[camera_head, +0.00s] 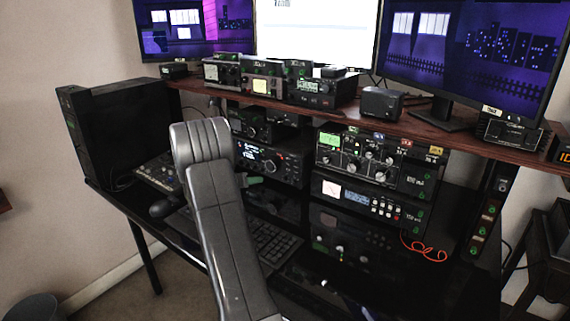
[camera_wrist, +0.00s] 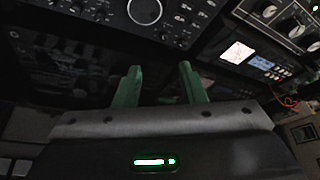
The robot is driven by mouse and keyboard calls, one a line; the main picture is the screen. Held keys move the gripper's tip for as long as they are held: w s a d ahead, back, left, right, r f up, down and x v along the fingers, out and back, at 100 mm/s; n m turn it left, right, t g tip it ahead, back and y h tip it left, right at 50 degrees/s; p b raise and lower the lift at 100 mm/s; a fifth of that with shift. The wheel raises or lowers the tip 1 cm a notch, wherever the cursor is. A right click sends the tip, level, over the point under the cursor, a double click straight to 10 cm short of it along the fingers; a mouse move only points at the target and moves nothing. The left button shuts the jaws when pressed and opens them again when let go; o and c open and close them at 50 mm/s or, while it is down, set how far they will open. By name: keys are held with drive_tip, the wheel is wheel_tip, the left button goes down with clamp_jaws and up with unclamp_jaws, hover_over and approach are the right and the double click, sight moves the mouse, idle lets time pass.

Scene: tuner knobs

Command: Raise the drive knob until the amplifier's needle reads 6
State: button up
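On the right of the desk, a black unit with several knobs (camera_head: 368,158) stands above a slimmer unit with a pale pinkish lit meter (camera_head: 332,188) and a small bluish display. Labels are too small to read, so I cannot tell which is the amplifier or which knob is drive. No needle reading can be made out. In the wrist view the knobs (camera_wrist: 297,30) and the lit meter (camera_wrist: 237,52) are at upper right. My gripper (camera_wrist: 160,68) has two green fingers standing apart with nothing between them. It touches no knob. In the head view my arm mostly hides it.
A radio with a large round dial (camera_head: 270,163) stands left of the stack; its dial (camera_wrist: 145,10) tops the wrist view. A keyboard (camera_head: 272,243) lies in front. A wooden shelf (camera_head: 440,136) with small devices and monitors overhangs the units.

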sight(283, 180)
drive_tip(key=n+h+p, duration=0.1)
drive_tip(key=p, duration=0.3)
drive_tip(key=a+n+p, duration=0.1)
drive_tip(key=n+p, duration=0.1)
drive_tip(key=p, duration=0.2)
drive_tip(key=shift+a+f+g+h, duration=0.2)
drive_tip(key=shift+f+g+h, duration=0.1)
drive_tip(key=shift+f+h, duration=0.1)
drive_tip(key=shift+f+p, duration=0.25)
drive_tip(key=shift+p, duration=0.1)
drive_tip(key=p+x, duration=0.1)
drive_tip(key=x, duration=1.2)
drive_tip(key=shift+w+d+p, duration=0.2)
drive_tip(key=shift+d+p, duration=0.2)
drive_tip(key=shift+f, duration=0.1)
clamp_jaws()
